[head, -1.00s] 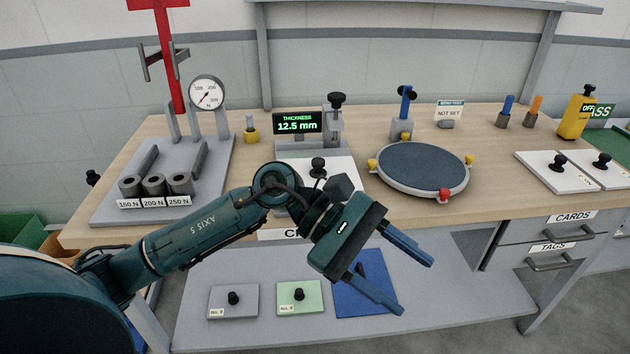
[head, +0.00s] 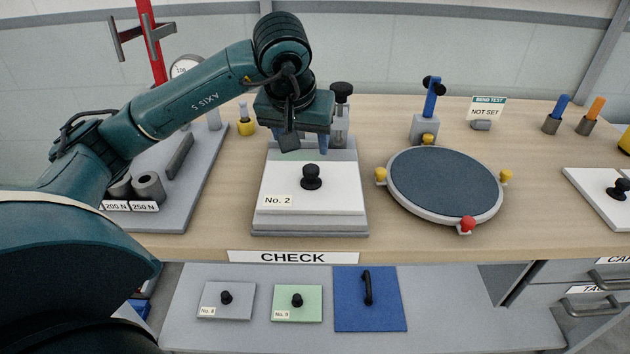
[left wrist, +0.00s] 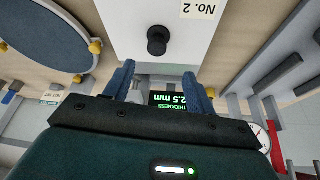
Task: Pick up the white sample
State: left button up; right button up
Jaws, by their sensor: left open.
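The white sample (head: 335,189) is a flat plate labelled No. 2 with a black knob (head: 311,177) on top. It lies on the grey base of the thickness gauge (head: 342,130), above the CHECK label. My left gripper (head: 305,142) is open and empty, behind the knob in the head view and in front of the gauge's display. In the left wrist view the white sample (left wrist: 130,35) and its knob (left wrist: 157,41) lie beyond the open fingers, apart from them. The gripper covers part of the gauge in the head view. My right gripper is not seen.
A round dark turntable (head: 443,184) with yellow and red knobs stands to the right. A grey weight rack (head: 190,185) is at left. The shelf below holds a grey plate (head: 240,301), a green plate (head: 311,305) and a blue plate (head: 384,315). Another white plate (head: 590,189) lies at far right.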

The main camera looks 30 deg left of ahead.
aim_at(311, 167)
pick_arm(q)
jog(key=x, duration=1)
jog(key=shift+d+p, duration=0.25)
jog(key=shift+p, duration=0.05)
jog(key=shift+c, duration=0.6)
grip_shut()
jog(key=shift+r, duration=0.1)
